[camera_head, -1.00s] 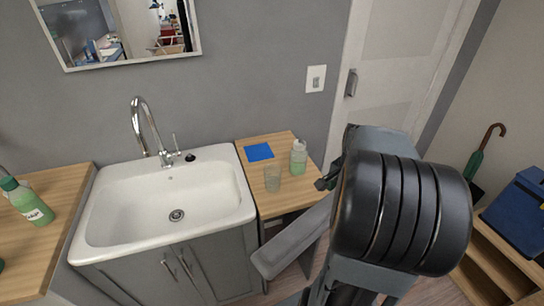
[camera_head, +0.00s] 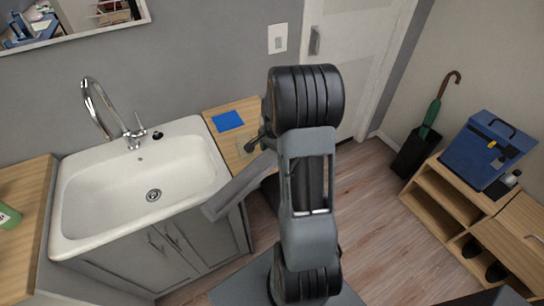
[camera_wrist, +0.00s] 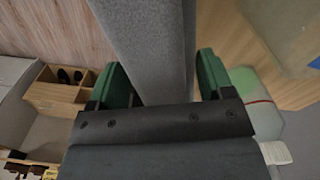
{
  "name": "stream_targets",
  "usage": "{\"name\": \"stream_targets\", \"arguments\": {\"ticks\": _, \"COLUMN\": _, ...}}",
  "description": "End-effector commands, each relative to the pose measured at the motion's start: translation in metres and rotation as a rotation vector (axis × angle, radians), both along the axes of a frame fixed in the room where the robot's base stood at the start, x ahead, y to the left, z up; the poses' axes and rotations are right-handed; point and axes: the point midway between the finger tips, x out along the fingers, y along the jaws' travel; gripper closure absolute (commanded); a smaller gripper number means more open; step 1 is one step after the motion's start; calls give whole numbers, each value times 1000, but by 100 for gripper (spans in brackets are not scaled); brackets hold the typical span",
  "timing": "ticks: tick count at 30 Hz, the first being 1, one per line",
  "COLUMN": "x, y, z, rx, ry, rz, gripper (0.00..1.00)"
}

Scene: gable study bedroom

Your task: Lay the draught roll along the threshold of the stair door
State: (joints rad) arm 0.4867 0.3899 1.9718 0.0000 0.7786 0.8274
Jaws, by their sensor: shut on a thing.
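The draught roll is a long grey padded bar (camera_wrist: 145,40). It passes between the green fingers of my gripper (camera_wrist: 162,72), which is shut on it. In the head view a length of the roll (camera_head: 238,187) slants down and left from my arm, in front of the cabinet beside the sink. My arm hides the rest of it and most of the gripper. A white door (camera_head: 362,45) with a grey handle stands behind my arm at the top. My arm partly hides its foot, and I cannot make out the threshold clearly.
The small wooden counter (camera_head: 225,108) holds a blue cloth (camera_head: 228,120) and a partly hidden glass (camera_head: 243,147). A green-filled bottle (camera_wrist: 262,105) is close beside the right finger. The wooden floor (camera_head: 375,215) is clear up to the umbrella stand (camera_head: 412,152) and shelf unit (camera_head: 440,203).

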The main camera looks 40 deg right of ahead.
Motion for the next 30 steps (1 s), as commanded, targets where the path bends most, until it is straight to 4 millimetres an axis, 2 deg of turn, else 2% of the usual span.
{"name": "stream_targets", "arguments": {"ticks": 5, "x": 4, "y": 1, "z": -5, "rx": 0, "ry": 0, "rz": 1, "gripper": 67}}
{"name": "stream_targets", "arguments": {"ticks": 13, "x": 6, "y": 2, "z": -35, "rx": 1, "ry": 1, "rz": 0, "gripper": 67}}
{"name": "stream_targets", "arguments": {"ticks": 26, "x": 6, "y": 2, "z": -42, "rx": -1, "ry": -1, "rz": 1, "gripper": 67}}
{"name": "stream_targets", "arguments": {"ticks": 27, "x": 6, "y": 2, "z": -41, "rx": 0, "ry": 0, "rz": 1, "gripper": 23}}
{"name": "stream_targets", "arguments": {"ticks": 30, "x": 6, "y": 2, "z": -41, "rx": 0, "ry": 0, "rz": 1, "gripper": 14}}
